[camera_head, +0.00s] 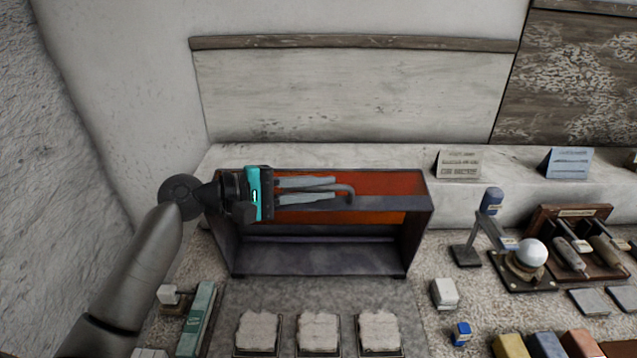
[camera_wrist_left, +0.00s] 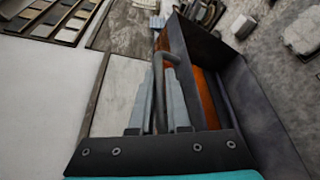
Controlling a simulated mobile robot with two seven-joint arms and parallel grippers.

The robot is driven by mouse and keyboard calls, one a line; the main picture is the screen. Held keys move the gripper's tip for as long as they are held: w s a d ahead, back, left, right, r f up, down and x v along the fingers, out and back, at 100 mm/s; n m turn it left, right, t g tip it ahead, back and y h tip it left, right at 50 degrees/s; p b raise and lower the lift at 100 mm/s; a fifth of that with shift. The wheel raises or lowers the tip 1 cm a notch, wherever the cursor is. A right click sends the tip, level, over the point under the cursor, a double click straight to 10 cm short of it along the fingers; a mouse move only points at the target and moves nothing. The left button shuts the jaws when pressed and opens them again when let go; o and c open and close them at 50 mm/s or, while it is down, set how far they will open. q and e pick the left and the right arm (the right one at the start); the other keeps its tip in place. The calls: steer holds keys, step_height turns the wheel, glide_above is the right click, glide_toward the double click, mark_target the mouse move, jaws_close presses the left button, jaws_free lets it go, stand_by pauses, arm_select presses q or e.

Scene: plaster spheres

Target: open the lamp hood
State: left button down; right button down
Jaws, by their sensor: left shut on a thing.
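The lamp hood (camera_head: 418,225) is a dark, wide box with an orange-red panel (camera_head: 385,183) showing in its upper part. It stands at the back of the worktop, and its lower front shows a dark hollow. A grey bent handle (camera_head: 351,196) is at the hood's upper middle. My left gripper (camera_head: 330,190) reaches in from the left, its fingers lying sideways over the hood and shut on the handle. In the left wrist view the handle (camera_wrist_left: 158,72) runs between the two fingers, with the hood (camera_wrist_left: 200,42) beside it. My right gripper is out of view.
Several pale plaster blocks (camera_head: 379,331) lie in front of the hood. A green box (camera_head: 197,315) is at the front left. To the right are a small lamp stand (camera_head: 466,255), a white sphere (camera_head: 531,252) on a base and a tool rack (camera_head: 570,214). A wall stands close on the left.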

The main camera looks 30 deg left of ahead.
arm_select(q)
steer(key=c, duration=1.2)
jaws_free()
steer(key=shift+o, duration=0.2)
steer(key=shift+a, duration=0.1)
steer(key=v, duration=1.5)
